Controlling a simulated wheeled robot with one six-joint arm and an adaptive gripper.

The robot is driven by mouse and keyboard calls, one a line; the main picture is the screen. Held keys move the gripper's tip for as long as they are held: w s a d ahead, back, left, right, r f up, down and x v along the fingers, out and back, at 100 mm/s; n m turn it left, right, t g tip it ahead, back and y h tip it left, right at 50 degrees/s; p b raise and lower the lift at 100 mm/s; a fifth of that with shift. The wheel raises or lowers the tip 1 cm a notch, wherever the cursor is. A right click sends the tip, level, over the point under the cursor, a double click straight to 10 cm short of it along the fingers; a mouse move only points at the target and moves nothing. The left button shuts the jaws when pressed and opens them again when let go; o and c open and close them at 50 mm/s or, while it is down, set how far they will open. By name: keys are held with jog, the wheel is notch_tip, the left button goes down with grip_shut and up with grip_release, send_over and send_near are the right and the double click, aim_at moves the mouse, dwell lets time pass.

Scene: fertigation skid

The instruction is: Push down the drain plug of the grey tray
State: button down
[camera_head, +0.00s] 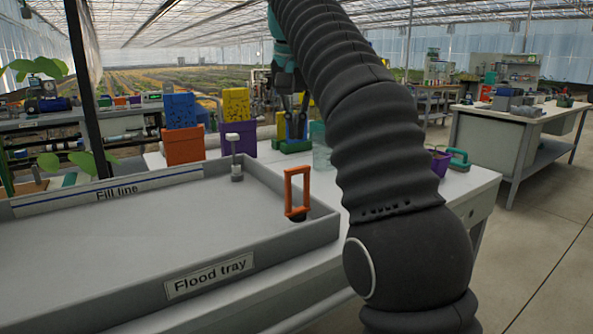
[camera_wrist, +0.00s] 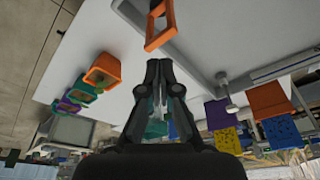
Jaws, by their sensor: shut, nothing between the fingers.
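The grey tray (camera_head: 110,235) is labelled "Flood tray" and fills the lower left of the head view. Its drain plug (camera_head: 297,193) stands upright in the near right corner, with an orange loop handle on a black base. In the wrist view the plug's orange handle (camera_wrist: 159,22) shows at the top, just beyond the fingertips. My gripper (camera_head: 293,110) hangs from the arm, above and behind the handle in the head view. In the wrist view my gripper (camera_wrist: 158,65) is shut and empty, apart from the handle. Whether the plug is seated cannot be told.
A grey-white post (camera_head: 235,158) stands at the tray's far right corner. Orange (camera_head: 184,146) and purple (camera_head: 239,138) bins with blue and yellow cards stand behind the tray. A purple pot (camera_head: 440,162) is right of my arm. Free floor lies to the right.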

aim_at(298, 170)
jog(key=shift+x, duration=3.5)
